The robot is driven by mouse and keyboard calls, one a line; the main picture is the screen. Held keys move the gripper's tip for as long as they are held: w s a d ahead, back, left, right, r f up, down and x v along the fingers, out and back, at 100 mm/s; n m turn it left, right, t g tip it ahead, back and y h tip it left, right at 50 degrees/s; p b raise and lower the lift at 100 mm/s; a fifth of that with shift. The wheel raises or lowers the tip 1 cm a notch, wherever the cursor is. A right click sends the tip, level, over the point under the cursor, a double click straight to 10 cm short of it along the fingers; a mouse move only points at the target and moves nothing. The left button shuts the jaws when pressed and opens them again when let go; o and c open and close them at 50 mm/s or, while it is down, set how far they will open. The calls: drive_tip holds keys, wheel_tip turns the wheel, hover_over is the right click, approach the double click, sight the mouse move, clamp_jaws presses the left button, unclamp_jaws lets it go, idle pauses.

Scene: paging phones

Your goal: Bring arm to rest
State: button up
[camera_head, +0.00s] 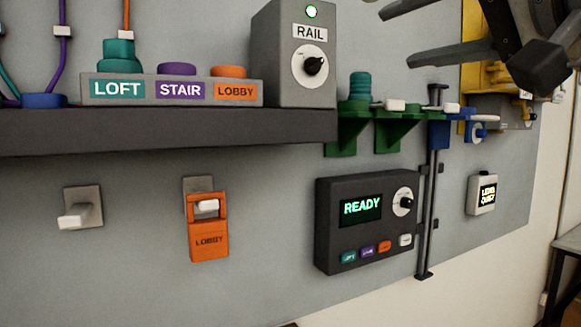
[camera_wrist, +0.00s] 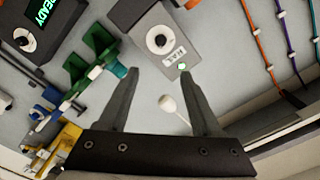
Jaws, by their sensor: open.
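My gripper (camera_head: 396,38) is at the upper right of the head view, with its two dark fingers apart. In the wrist view my gripper (camera_wrist: 159,74) is open, with nothing clamped between the fingertips. A white round-ended peg (camera_wrist: 168,103) shows between the fingers there; I cannot tell how far from them it is. The RAIL box (camera_head: 296,62) has a lit green lamp and a dark knob. The dark panel (camera_head: 345,250) displays READY. An orange LOBBY tag (camera_head: 208,241) hangs on a white wall hook.
A dark shelf (camera_head: 170,131) carries the LOFT, STAIR and LOBBY block (camera_head: 172,103). Green brackets (camera_head: 347,128), a blue bracket (camera_head: 438,133) and yellow parts (camera_head: 470,75) stick out below my gripper. A small LEVEL QUIET box (camera_head: 481,193) and an empty hook (camera_head: 80,210) are on the wall.

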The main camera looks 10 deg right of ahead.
drive_tip(key=w+a+f+n+g+h, duration=0.1)
drive_tip(key=a+f+g, duration=0.2)
drive_tip(key=f, duration=0.8)
drive_tip(key=w+a+f+n+g+h, duration=0.1)
drive_tip(key=w+a+f+n+g, duration=0.15)
drive_tip(key=f, duration=0.75)
drive_tip(key=s+f+n+g+h, duration=0.1)
drive_tip(key=s+f+g, duration=0.2)
drive_tip(key=f, duration=0.8)
drive_tip(key=s+f+n+g+h+p, duration=0.1)
drive_tip(key=s+f+g+h, duration=0.1)
drive_tip(key=f, duration=0.9)
drive_tip(key=s+g, duration=0.1)
drive_tip(key=s, duration=0.1)
drive_tip(key=shift+s+a+f+h+p, duration=0.2)
drive_tip(key=shift+s+f+h+p, duration=0.1)
drive_tip(key=shift+s+f, duration=0.05)
